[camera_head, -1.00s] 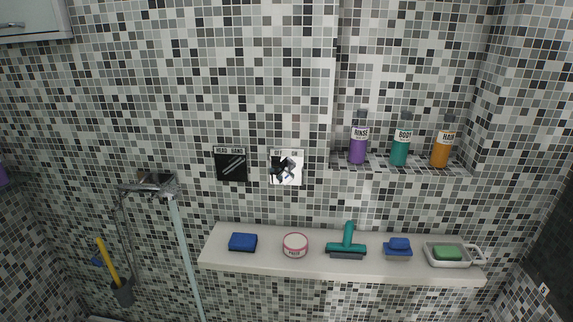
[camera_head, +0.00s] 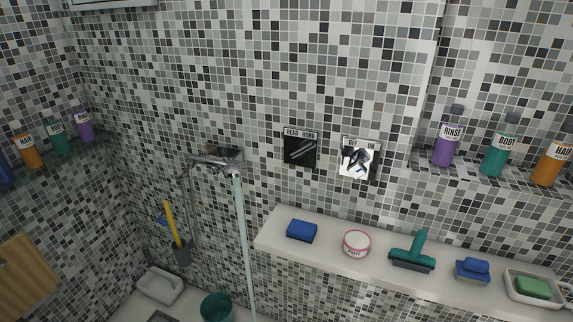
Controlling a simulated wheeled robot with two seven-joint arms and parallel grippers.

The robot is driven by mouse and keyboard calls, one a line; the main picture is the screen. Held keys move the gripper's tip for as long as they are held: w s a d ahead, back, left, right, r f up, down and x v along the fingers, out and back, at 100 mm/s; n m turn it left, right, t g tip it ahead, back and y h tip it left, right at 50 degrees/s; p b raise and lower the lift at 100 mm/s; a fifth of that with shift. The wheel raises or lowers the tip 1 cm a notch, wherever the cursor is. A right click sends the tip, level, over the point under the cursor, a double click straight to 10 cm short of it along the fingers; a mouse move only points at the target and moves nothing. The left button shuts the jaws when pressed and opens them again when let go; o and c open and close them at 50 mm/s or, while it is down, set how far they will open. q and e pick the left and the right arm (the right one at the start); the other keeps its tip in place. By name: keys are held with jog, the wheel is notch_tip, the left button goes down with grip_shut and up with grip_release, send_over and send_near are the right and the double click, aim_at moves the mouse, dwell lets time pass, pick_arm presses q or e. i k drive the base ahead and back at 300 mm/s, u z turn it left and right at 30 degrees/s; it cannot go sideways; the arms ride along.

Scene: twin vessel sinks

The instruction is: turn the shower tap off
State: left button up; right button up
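The shower tap (camera_head: 359,160) is a chrome plate with a lever on the tiled wall, right of the middle. The lever's exact angle is hard to tell. Left of it is a black plate (camera_head: 301,150) labelled "HEAD HAND" with a slanting bar. Further left a chrome wall spout (camera_head: 215,161) sticks out. A pale water stream (camera_head: 244,245) falls straight down from its end. Neither of my grippers is in view.
A pale ledge (camera_head: 281,222) below the tap holds a blue sponge (camera_head: 301,230), a round tin (camera_head: 357,243), a teal squeegee (camera_head: 412,252), a blue brush (camera_head: 473,270) and a soap dish (camera_head: 520,298). Bottles stand on shelves at both sides. A teal bucket (camera_head: 216,307) is below left.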

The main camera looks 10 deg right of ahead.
aim_at(356, 170)
jog(key=u, duration=0.7)
jog(key=i, duration=1.15)
jog(key=z, duration=1.7)
